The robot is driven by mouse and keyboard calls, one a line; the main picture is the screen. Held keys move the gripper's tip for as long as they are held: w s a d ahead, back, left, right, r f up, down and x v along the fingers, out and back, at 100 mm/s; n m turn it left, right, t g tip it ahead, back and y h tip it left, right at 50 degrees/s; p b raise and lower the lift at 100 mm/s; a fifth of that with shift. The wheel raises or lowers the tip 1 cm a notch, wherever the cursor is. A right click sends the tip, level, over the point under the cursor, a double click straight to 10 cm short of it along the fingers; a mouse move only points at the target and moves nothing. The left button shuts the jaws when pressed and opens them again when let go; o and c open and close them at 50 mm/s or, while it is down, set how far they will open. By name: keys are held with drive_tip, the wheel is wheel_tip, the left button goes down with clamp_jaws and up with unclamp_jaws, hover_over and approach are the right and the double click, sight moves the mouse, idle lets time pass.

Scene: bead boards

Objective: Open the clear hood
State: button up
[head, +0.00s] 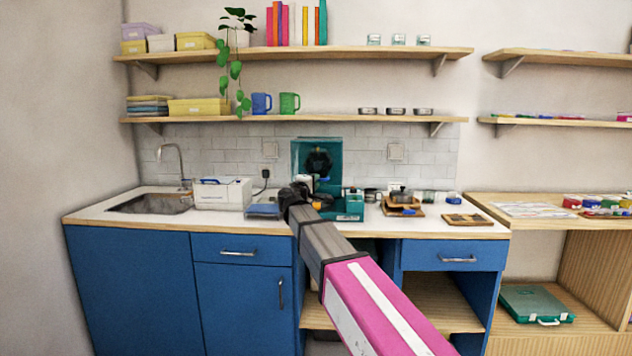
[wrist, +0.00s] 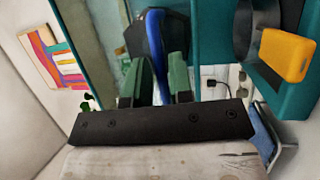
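The teal machine (head: 299,148) stands on the counter against the tiled wall. The clear hood is hard to pick out in the head view; in the wrist view a see-through pane (wrist: 105,45) shows in a teal frame. A curved blue bar (wrist: 156,40), which looks like a handle, runs in front of a dark part. My gripper (wrist: 161,72) has its green fingers close together on either side of this bar, and they appear to touch it. In the head view my gripper (head: 312,187) is at the machine's front, and my arm hides part of it.
An orange knob-like part (wrist: 285,54) is on the teal body at the right. A white box (head: 222,194) and the sink (head: 150,204) are to the left. Wooden trays (head: 402,209) and small jars stand to the right. Shelves (head: 300,118) hang above the machine.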

drive_tip(key=shift+x, duration=0.9)
clamp_jaws()
